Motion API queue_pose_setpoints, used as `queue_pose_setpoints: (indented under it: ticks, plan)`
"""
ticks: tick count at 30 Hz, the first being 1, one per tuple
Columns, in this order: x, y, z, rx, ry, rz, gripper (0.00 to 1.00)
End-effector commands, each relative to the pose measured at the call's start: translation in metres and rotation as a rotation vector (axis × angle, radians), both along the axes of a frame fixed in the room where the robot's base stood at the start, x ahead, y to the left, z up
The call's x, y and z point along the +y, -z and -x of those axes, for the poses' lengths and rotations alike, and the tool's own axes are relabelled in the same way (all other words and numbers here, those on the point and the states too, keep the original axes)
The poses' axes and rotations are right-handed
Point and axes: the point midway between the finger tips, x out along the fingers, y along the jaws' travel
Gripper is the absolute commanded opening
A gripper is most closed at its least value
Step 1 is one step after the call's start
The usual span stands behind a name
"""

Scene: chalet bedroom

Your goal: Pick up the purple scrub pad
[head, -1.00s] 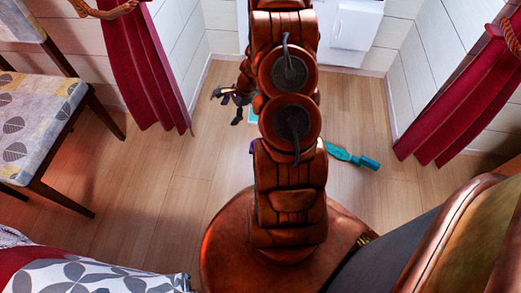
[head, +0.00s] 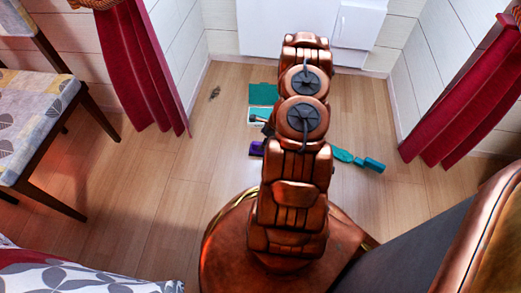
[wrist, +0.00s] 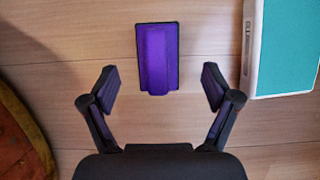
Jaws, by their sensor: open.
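The purple scrub pad (wrist: 157,60) lies on the wooden floor in the wrist view, a dark-edged rectangle with a raised purple middle. My gripper (wrist: 159,90) is open and empty, its two fingers spread to the left and right of the pad's near end, with a gap on each side. In the head view the purple pad (head: 257,149) shows only in part, just left of my arm. My arm hides most of the gripper in the head view.
A teal-and-white box (wrist: 284,50) lies close to the pad's right in the wrist view. In the head view, a teal brush-like item (head: 357,160) lies right of my arm. A chair (head: 40,115) stands at left. Floor left of the pad is clear.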

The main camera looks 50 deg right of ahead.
Motion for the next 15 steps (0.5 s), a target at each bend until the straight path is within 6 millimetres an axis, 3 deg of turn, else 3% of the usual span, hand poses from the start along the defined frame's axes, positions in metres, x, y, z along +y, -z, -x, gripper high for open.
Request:
queue_pose_setpoints:
  ticks: [15]
  plan:
    - [0.013, 0.054, -0.011, 0.001, -0.003, -0.001, 0.88]
